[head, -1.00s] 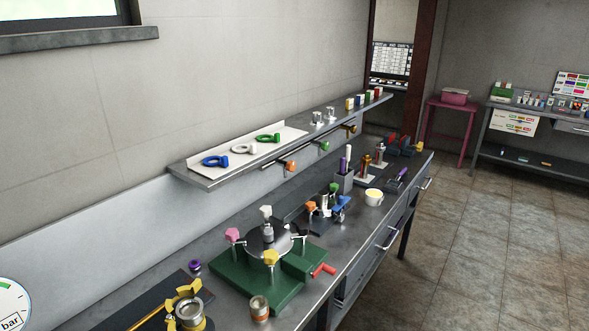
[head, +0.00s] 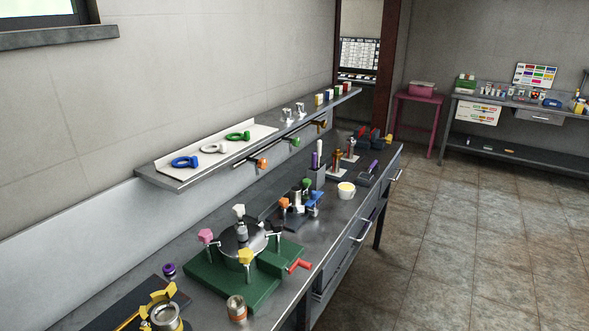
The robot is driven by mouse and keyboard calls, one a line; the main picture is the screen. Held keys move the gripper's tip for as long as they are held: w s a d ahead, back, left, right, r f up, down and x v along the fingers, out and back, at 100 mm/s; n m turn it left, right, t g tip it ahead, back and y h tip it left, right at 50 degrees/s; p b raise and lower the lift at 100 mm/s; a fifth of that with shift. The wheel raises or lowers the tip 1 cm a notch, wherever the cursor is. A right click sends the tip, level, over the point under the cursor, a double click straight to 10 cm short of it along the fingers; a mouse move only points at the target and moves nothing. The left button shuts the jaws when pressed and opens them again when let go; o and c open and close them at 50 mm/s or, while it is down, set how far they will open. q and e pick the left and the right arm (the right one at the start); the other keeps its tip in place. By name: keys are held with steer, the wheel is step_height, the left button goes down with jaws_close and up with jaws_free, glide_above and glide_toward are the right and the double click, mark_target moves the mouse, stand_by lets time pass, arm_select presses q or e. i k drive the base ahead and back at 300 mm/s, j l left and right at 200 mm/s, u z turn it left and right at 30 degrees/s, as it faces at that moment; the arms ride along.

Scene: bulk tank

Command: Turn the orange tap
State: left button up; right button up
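An orange-handled tap (head: 262,163) sticks out from under the front edge of the wall shelf. A green-handled tap (head: 294,142) and a brown one (head: 322,124) are in the same row, farther off to the right. An orange knob (head: 284,203) also shows on a small device on the bench below. Neither of my grippers is in view, and nothing touches the taps.
The shelf (head: 172,183) holds blue, white and green rings. The bench (head: 335,222) below carries a green-based device (head: 208,282) with coloured knobs and a red handle, a tin (head: 236,309) and a white cup (head: 346,190). The tiled floor (head: 430,255) at right is clear.

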mark_target(263, 164)
steer(key=i+l+z, duration=0.1)
steer(key=i+l, duration=0.2)
steer(key=l, duration=0.2)
steer(key=i+l, duration=0.35)
steer(key=l, duration=0.15)
steer(key=z, duration=0.05)
